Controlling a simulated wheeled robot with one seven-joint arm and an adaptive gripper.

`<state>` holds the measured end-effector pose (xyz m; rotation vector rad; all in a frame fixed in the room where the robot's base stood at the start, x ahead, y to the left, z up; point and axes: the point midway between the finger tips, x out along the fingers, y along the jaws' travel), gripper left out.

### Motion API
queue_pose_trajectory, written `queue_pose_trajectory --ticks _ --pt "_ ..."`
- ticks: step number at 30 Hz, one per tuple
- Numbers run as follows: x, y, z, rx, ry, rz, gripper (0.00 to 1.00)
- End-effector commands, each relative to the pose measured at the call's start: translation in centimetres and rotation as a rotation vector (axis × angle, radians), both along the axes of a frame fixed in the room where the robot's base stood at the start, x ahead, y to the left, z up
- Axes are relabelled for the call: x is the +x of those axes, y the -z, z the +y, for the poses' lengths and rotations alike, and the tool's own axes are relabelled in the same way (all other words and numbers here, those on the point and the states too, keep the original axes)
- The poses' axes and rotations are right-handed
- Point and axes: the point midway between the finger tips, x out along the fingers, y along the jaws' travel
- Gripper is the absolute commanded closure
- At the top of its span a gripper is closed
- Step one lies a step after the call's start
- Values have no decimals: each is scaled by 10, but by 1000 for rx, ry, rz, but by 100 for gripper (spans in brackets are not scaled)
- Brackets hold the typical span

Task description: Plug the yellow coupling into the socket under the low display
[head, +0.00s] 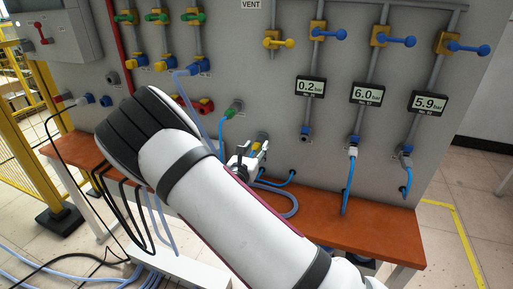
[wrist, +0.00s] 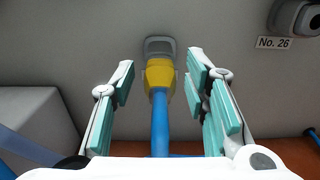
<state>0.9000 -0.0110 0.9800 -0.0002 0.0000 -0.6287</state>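The yellow coupling (wrist: 159,74), on a blue hose (wrist: 160,125), sits at a grey holder (wrist: 159,47) on the wall. It also shows small in the head view (head: 256,147), partly hidden by my gripper (head: 245,160). In the wrist view my gripper (wrist: 160,88) is open, with its teal-padded fingers on either side of the coupling and a gap on both sides. The low display (head: 311,86) reads 0.2 bar. The socket (head: 305,132) under it, at the end of a grey pipe, has no hose on it.
Displays reading 6.0 (head: 367,94) and 5.9 (head: 430,103) stand to the right, with blue hoses plugged in below. A green coupling (head: 234,109) is left of my gripper. An orange-brown shelf (head: 375,232) runs below the panel. A round port marked No. 26 (wrist: 300,17) is upper right.

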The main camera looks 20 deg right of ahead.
Motion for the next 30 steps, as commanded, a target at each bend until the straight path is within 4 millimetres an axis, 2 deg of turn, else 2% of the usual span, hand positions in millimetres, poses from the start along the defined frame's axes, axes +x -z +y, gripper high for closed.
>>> queue_pose_trajectory --ticks 1,6,14,30 --pt "0 0 0 0 0 0 65" --pt "0 0 0 0 0 0 100" --pt "-1 0 1 0 0 0 100" --pt "-16 -1 12 0 0 0 100"
